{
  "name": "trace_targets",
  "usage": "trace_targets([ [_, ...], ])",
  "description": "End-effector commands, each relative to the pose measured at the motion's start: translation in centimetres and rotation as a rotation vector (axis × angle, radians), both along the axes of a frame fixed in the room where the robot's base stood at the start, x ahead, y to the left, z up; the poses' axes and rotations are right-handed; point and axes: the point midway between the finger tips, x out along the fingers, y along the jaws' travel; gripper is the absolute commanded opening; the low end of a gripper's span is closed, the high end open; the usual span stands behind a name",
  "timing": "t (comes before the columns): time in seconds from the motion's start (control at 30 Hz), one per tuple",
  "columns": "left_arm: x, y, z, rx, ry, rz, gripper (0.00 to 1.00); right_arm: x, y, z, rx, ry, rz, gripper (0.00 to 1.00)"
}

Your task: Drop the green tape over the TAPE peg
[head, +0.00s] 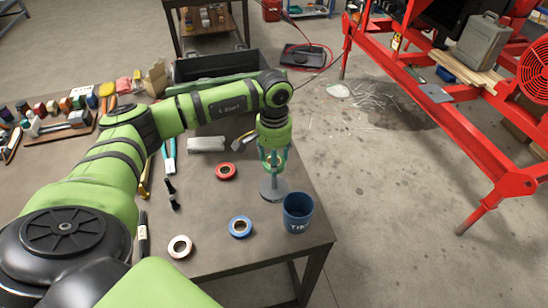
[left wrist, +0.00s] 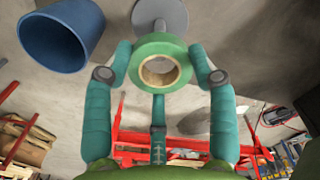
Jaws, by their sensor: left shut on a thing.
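My left gripper (head: 273,160) is shut on the green tape (left wrist: 160,62), holding it by its outer sides between two teal fingers. In the left wrist view the roll's hole faces the camera, with no post visible through it. The peg stand (head: 273,190), a grey round base with a short post, is on the table just below the gripper in the head view. In the left wrist view the peg stand (left wrist: 160,14) shows just above the roll, its post end close to the roll's edge. No TAPE label is legible. My right gripper is not in view.
A dark blue cup (head: 298,213) stands right beside the peg stand, near the table corner. Red (head: 226,171), blue (head: 240,227) and white (head: 180,247) tape rolls lie nearby. A grey block (head: 206,144) and tools lie farther back.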

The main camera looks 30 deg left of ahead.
Motion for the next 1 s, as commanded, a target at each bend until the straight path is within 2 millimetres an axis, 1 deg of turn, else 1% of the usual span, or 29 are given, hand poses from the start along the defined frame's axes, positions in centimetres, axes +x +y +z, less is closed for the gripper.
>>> trace_targets([
  [0.17, 0.0, 0.0, -0.5, 0.0, 0.0, 0.0, 0.31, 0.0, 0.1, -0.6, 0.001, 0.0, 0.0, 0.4],
  [0.33, 0.0, 0.0, -0.3, 0.0, 0.0, 0.0, 0.31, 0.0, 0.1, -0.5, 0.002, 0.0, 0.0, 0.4],
  [0.37, 0.0, 0.0, -0.3, 0.0, 0.0, 0.0, 0.69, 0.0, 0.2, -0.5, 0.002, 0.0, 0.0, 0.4],
  [0.4, 0.0, 0.0, -0.3, 0.0, 0.0, 0.0, 0.85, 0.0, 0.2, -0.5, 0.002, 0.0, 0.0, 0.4],
  [0.77, 0.0, 0.0, -0.3, 0.0, 0.0, 0.0, 0.85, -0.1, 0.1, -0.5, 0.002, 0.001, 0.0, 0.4],
  [0.87, 0.1, 0.0, 0.4, 0.0, -0.002, 0.0, 0.85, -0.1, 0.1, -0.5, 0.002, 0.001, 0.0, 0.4],
  [0.97, 0.1, 0.0, 1.9, 0.0, -0.005, 0.0, 0.85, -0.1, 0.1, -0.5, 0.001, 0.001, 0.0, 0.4],
  [1.0, 0.1, 0.0, 2.7, 0.0, -0.005, 0.0, 0.85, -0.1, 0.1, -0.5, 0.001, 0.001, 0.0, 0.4],
])
